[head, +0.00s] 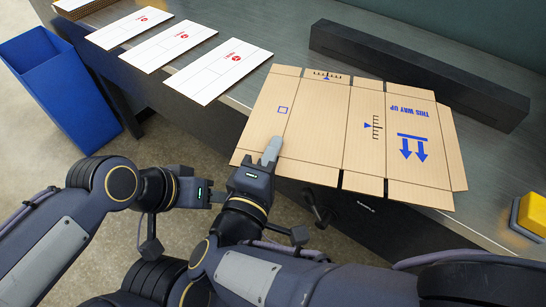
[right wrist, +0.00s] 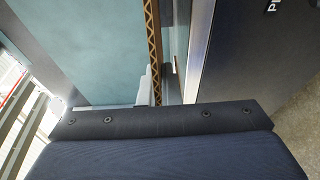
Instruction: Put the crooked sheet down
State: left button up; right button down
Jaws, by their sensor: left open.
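The brown cardboard sheet (head: 335,130), printed in blue with "THIS WAY UP" and two arrows, lies at an angle over the grey table's front edge in the head view. Its near left part overhangs the edge. My right gripper (head: 271,150) is at the sheet's near left edge, one grey finger on top. In the right wrist view the sheet's corrugated edge (right wrist: 154,45) runs between the fingers (right wrist: 158,88), and the gripper looks shut on it. Whether the sheet touches the table cannot be told. My left gripper (head: 212,196) is open and empty beside my right wrist.
Three white sheets with red marks (head: 180,45) lie in a row at the back left of the table (head: 262,28). A long black bar (head: 415,72) stands behind the cardboard. A yellow button (head: 532,213) is at the right edge. A blue bin (head: 60,95) stands on the floor left.

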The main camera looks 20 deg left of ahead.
pick_arm(q)
jog(key=shift+f+b, duration=0.7)
jog(key=shift+f, duration=0.05)
pick_arm(e)
jog(key=f, duration=0.3)
jog(key=shift+w+a+f, duration=0.2)
jog(key=shift+a+f, duration=0.05)
jog(key=shift+f, duration=0.3)
jog(key=c, duration=1.6)
grip_release()
jog(key=shift+c, duration=0.2)
